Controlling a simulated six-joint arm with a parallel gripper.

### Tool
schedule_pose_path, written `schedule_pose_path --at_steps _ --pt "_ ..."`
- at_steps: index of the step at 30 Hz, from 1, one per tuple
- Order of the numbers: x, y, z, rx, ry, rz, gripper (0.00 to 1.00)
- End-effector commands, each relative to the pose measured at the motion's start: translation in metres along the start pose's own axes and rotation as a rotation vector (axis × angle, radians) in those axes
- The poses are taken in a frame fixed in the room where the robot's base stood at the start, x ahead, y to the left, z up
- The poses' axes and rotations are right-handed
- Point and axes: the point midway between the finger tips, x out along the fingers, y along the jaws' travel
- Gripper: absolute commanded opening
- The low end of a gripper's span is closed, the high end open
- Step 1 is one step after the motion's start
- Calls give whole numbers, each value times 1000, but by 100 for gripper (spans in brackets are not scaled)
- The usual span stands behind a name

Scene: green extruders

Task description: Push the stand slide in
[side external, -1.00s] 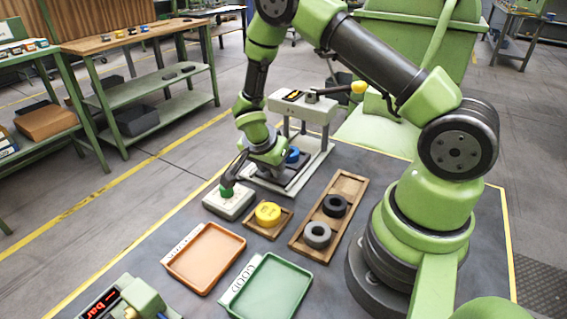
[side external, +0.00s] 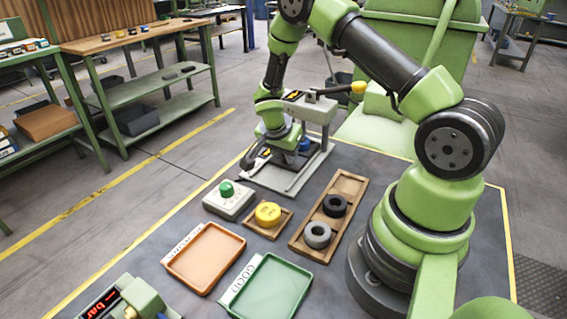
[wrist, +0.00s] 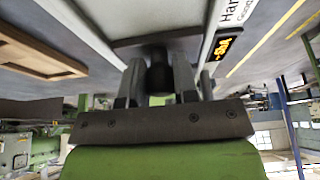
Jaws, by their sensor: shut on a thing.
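The test stand (side external: 300,180) is light grey, with its base near the far edge of the table. My gripper (side external: 250,158) is low at the front left of the base. In the wrist view my gripper (wrist: 158,80) is shut on a short black knob (wrist: 158,75) of the stand slide, at the edge of a grey plate. A blue round part (side external: 304,144) sits under the stand's head, partly covered by my wrist. Most of the slide is hidden behind my wrist in the side view.
A box with a green button (side external: 227,188) stands just in front of the stand. Nearby are a yellow ring (side external: 267,213) on a small wooden tray, a longer wooden tray (side external: 298,244) with black and grey rings, an orange tray (side external: 205,260) and a green tray (side external: 268,290).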

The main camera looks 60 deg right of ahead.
Motion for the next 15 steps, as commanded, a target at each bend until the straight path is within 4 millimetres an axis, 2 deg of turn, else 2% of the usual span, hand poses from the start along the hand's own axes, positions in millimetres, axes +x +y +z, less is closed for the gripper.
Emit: schedule_pose_path --at_steps 15 --pt "12 -1 -29 1 1 -3 14"
